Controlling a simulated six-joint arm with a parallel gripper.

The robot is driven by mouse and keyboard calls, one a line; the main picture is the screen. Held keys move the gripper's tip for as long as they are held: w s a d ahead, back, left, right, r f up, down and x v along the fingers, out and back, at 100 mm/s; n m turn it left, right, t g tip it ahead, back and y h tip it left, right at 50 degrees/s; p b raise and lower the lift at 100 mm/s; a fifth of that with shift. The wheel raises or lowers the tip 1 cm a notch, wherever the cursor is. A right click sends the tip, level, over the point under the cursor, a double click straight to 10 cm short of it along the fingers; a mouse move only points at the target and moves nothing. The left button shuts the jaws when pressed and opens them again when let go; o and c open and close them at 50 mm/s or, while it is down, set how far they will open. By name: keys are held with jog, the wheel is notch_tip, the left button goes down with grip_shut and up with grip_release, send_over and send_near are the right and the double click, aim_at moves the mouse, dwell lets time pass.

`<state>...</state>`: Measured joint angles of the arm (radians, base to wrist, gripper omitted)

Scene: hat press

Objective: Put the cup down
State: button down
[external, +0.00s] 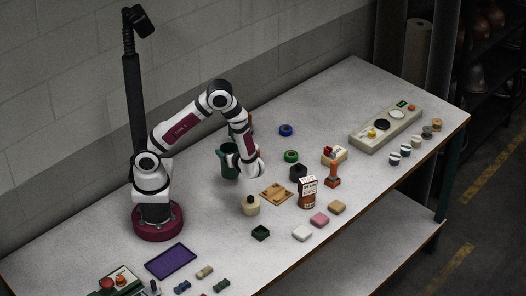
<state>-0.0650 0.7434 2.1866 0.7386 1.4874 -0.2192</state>
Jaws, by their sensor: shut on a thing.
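The dark green cup (226,158) is beside my wrist, left of the middle of the table. It looks roughly upright. My gripper (233,162) is at the cup's right side and is shut on it. The fingertips are small and partly hidden by the wrist. I cannot tell whether the cup's base touches the table.
A wooden board (275,194), a cream pot (250,205) and a dark ring (298,172) are near the wrist. A green ring (291,156) and blue ring (286,130) lie behind them. A labelled can (307,192) stands to the right. A purple tray (171,261) lies in front of my base.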

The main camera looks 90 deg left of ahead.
notch_tip(320, 180, down, 3)
jog(key=shift+f, duration=0.2)
jog(key=shift+f, duration=0.1)
grip_release()
jog(key=v, duration=1.2)
jog(key=s+d+r+n+t+h, duration=0.2)
jog(key=s+d+r+n+h, duration=0.1)
jog(key=s, duration=0.4)
jog(key=s+d+r+n+t+h, duration=0.2)
jog(key=s+d+r+n+h, duration=0.2)
jog(key=s+r+h, duration=0.3)
jog(key=shift+s+d+n+t+h, duration=0.3)
jog(key=shift+n+t, duration=0.1)
jog(key=shift+n, duration=0.2)
